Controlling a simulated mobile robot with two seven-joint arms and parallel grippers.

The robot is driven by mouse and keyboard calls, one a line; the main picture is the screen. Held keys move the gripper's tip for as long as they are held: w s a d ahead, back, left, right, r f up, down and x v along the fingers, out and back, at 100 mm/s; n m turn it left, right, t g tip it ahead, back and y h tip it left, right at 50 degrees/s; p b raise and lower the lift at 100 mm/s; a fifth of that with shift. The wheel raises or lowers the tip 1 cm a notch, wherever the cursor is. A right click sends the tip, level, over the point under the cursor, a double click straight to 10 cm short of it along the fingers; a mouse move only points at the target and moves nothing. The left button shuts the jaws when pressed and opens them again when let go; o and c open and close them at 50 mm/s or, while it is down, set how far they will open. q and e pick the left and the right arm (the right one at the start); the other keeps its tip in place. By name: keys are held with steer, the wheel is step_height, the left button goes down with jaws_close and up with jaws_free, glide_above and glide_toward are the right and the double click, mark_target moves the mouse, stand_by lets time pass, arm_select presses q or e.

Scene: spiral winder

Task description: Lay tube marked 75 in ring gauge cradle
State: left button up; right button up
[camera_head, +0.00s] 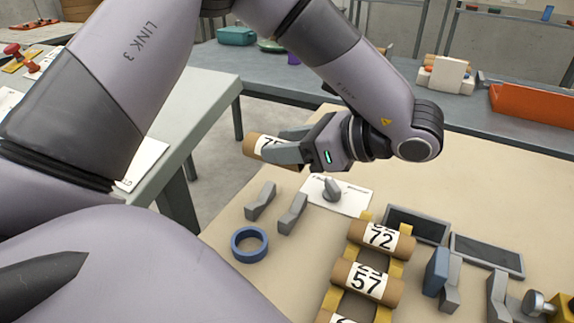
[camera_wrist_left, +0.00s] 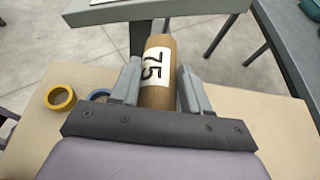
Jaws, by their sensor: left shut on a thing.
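The brown cardboard tube marked 75 (camera_head: 254,145) is held by my left gripper (camera_head: 283,148), above the far left part of the tan table. In the left wrist view the tube (camera_wrist_left: 158,88) lies between the two grey fingers (camera_wrist_left: 157,92), with its 75 label facing the camera. Below the gripper in the head view, two grey notched supports (camera_head: 260,200) (camera_head: 292,214) stand empty on the table, apart from the tube. They look like the ring gauge cradle. A blue ring (camera_head: 250,244) lies near them. My right gripper is not in view.
A printed card (camera_head: 338,196) with a grey pointed piece lies right of the supports. Tubes marked 72 (camera_head: 382,239) and 57 (camera_head: 366,282) lie on a yellow rack. Dark trays (camera_head: 487,252) and a blue block (camera_head: 437,272) stand further right. A yellow ring (camera_wrist_left: 60,97) shows in the wrist view.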

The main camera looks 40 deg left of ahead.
arm_select(q)
step_height(320, 180, up, 8)
steer(key=p, duration=0.2)
steer(key=shift+p, duration=0.3)
steer(key=shift+r+p, duration=0.8)
steer(key=shift+p, duration=0.2)
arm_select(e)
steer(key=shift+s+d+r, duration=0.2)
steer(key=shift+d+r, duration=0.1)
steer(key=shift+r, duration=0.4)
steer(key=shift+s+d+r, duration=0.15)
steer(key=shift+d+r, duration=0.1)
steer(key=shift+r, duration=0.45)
